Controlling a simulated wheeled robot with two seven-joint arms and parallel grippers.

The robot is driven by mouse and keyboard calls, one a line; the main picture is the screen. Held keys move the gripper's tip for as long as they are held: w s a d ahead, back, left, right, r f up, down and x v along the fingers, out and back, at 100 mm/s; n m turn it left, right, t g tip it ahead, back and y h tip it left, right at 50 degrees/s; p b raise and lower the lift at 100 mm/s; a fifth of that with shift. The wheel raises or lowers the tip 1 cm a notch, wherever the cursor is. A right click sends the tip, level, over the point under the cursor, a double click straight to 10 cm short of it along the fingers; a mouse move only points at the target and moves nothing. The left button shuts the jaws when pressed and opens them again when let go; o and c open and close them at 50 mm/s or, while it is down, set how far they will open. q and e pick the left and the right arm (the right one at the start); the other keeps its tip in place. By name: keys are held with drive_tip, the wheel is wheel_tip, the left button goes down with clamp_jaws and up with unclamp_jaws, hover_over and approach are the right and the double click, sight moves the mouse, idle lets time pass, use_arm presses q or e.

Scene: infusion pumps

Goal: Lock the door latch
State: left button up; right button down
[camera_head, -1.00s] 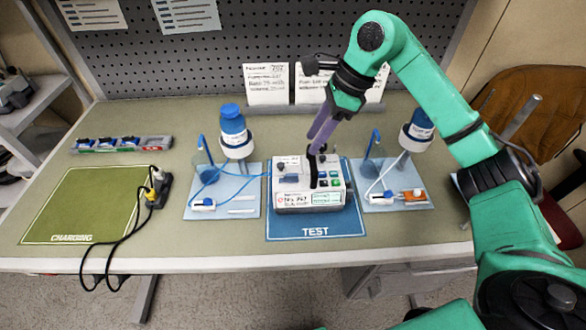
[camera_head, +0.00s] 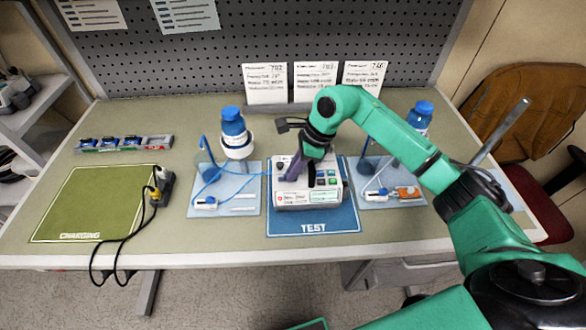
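The white infusion pump (camera_head: 322,197) sits on the blue TEST mat (camera_head: 285,225). It has green and dark buttons at its right side and labels on its front. My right gripper (camera_head: 291,174) reaches down over the left part of the pump's top, with its purple fingers at or just above the surface. The fingers and wrist hide that part of the pump, so the door and latch cannot be made out. I cannot tell whether the fingers are apart or closed. My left gripper is not in view.
Blue-capped bottles stand on trays left (camera_head: 245,205) and right (camera_head: 375,200) of the pump. A blue tube runs from the left tray to the pump. The green CHARGING mat (camera_head: 95,205) is bare, with black cables at its edge. Cards (camera_head: 316,82) stand behind.

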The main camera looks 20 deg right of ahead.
idle(0.3)
drive_tip(key=m+t+b, duration=0.1)
drive_tip(key=m+b, duration=0.2)
drive_tip(key=m, duration=0.1)
drive_tip(key=shift+f+t, duration=0.1)
drive_tip(key=shift+t, duration=0.3)
drive_tip(key=m+h+b, duration=0.1)
drive_tip(key=m, duration=0.1)
drive_tip(key=m+t+b, duration=0.1)
drive_tip(key=m, duration=0.1)
drive_tip(key=shift+s+a+m+h+b, duration=0.1)
drive_tip(key=shift+m+h+b, duration=0.3)
drive_tip(key=m+h+b, duration=0.1)
drive_tip(key=m, duration=0.1)
drive_tip(key=m+h+b, duration=0.1)
drive_tip(key=m+b, duration=0.1)
drive_tip(key=m, duration=0.1)
drive_tip(key=shift+a+t, duration=0.1)
drive_tip(key=shift+t, duration=0.3)
drive_tip(key=shift+m+h+b, duration=0.8)
drive_tip(key=shift+m+b, duration=0.15)
drive_tip(key=shift+m, duration=1.15)
drive_tip(key=c, duration=0.9)
unclamp_jaws()
